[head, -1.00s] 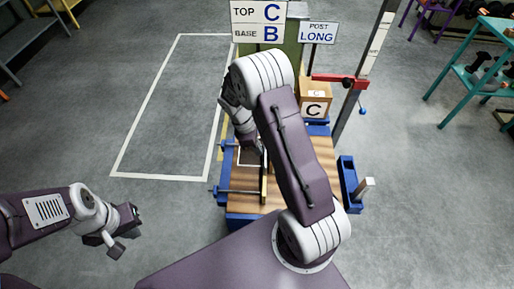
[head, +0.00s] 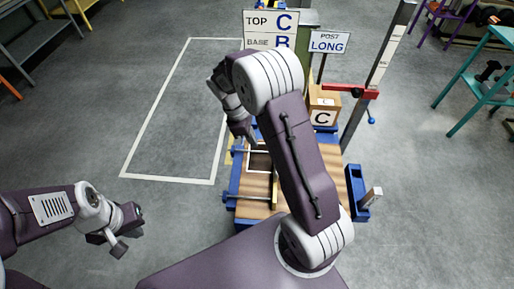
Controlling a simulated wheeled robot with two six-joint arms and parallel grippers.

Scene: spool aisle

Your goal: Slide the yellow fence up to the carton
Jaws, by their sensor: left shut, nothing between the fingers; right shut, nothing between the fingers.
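A carton (head: 323,118) marked C stands at the back right of the wooden-topped bench (head: 254,209). The yellow fence (head: 275,189) shows as a thin upright strip over the bench top, left of my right arm. My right gripper (head: 244,138) is shut and empty near the bench's back left, left of the carton. My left gripper (head: 127,231) is shut and empty over the floor, left of the bench.
Signs (head: 270,30) and a post with a red arm (head: 345,87) stand behind the bench. A blue tray (head: 357,190) is at its right. A teal shelf (head: 480,85) is far right. The white-outlined floor area (head: 175,110) is clear.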

